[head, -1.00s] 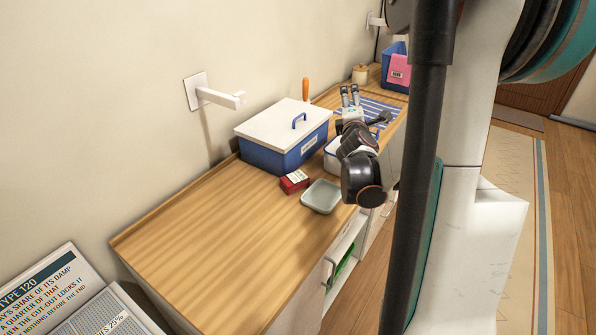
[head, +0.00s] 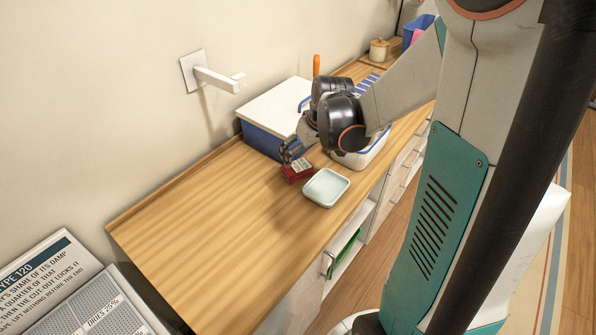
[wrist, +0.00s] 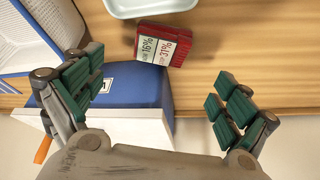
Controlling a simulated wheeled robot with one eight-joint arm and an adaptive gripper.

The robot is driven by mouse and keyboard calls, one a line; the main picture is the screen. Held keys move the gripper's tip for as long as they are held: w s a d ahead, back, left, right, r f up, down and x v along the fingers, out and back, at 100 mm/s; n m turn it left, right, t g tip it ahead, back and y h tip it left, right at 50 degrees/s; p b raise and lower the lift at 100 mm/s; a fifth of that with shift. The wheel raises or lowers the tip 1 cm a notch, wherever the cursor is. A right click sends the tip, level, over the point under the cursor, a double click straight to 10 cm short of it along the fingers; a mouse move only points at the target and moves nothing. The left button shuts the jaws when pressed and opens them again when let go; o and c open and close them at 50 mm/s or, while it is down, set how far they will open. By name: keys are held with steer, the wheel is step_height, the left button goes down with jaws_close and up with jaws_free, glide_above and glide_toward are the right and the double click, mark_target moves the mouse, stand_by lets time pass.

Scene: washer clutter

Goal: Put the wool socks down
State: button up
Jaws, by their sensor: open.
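I cannot make out any wool socks in either view. My gripper (head: 292,154) is over the counter, beside the blue box and just above the small red box (head: 297,171). In the wrist view my gripper (wrist: 160,95) is open, its green-padded fingers wide apart with nothing between them. The red box with its white label shows ahead of the fingers in the wrist view (wrist: 163,45). My arm hides part of the counter behind it.
A blue box with a white lid (head: 275,105) stands against the wall. A pale dish (head: 326,188) lies in front of the red box. A white, blue-rimmed container (head: 362,157) is partly behind my arm. The wooden counter's near left (head: 215,235) is clear. A wall bracket (head: 212,78) juts out above.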

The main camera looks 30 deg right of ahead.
mark_target(298, 166)
steer(key=b+x, duration=0.1)
steer(key=x, duration=0.4)
steer(key=shift+w+f, duration=0.1)
steer(key=shift+f, duration=0.1)
steer(key=b+x, duration=0.2)
steer(key=x, duration=0.3)
steer(key=shift+w+a+b, duration=0.15)
steer(key=shift+w+b, duration=0.05)
steer(key=shift+b, duration=0.15)
steer(key=c, duration=1.2)
steer(key=shift+r, duration=0.15)
steer(key=shift+c, duration=0.2)
